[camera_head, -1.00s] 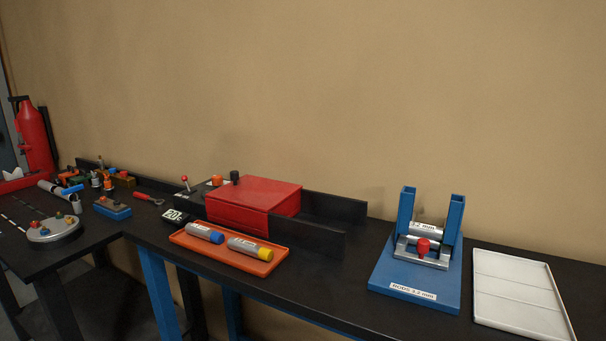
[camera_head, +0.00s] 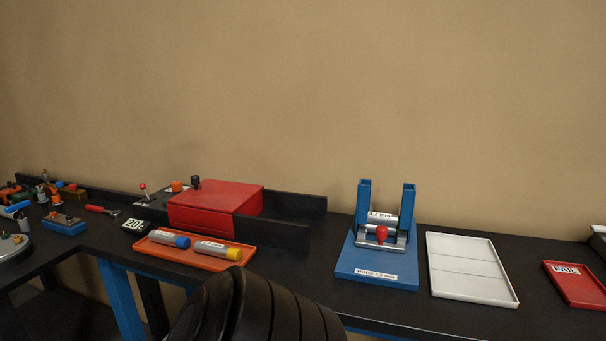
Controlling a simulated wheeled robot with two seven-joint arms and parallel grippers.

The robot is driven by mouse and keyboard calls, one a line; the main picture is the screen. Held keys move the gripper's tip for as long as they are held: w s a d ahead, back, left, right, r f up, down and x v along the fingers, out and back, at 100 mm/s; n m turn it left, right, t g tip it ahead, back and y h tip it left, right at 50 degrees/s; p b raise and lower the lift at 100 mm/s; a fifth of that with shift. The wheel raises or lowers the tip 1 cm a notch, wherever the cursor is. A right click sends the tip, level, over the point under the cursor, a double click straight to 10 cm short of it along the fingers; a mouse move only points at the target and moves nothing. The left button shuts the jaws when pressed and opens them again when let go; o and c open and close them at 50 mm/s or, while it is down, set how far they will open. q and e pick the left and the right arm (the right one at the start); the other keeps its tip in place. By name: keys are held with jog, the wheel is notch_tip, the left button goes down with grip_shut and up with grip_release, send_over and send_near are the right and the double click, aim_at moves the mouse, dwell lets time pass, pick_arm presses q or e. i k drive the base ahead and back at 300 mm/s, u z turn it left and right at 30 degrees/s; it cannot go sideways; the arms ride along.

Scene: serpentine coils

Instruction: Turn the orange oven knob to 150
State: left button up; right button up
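The orange oven knob (camera_head: 177,186) sits on top of the dark panel at the left of the red oven box (camera_head: 214,205), with a black knob (camera_head: 195,182) just right of it. The setting the orange knob points at is too small to read. A small display (camera_head: 134,225) in front of the panel appears to read 20. A black ribbed part of my own body fills the bottom middle of the view. Neither of my grippers shows.
An orange tray (camera_head: 186,256) with two cylinders lies in front of the oven. A red-tipped lever (camera_head: 143,188) stands left of the knob. A blue rod stand (camera_head: 378,268), a white tray (camera_head: 470,268) and a red FAIL tray (camera_head: 573,284) stand to the right.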

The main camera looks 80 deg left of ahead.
aim_at(177, 187)
jog(key=k, duration=1.65)
jog(key=u, duration=0.15)
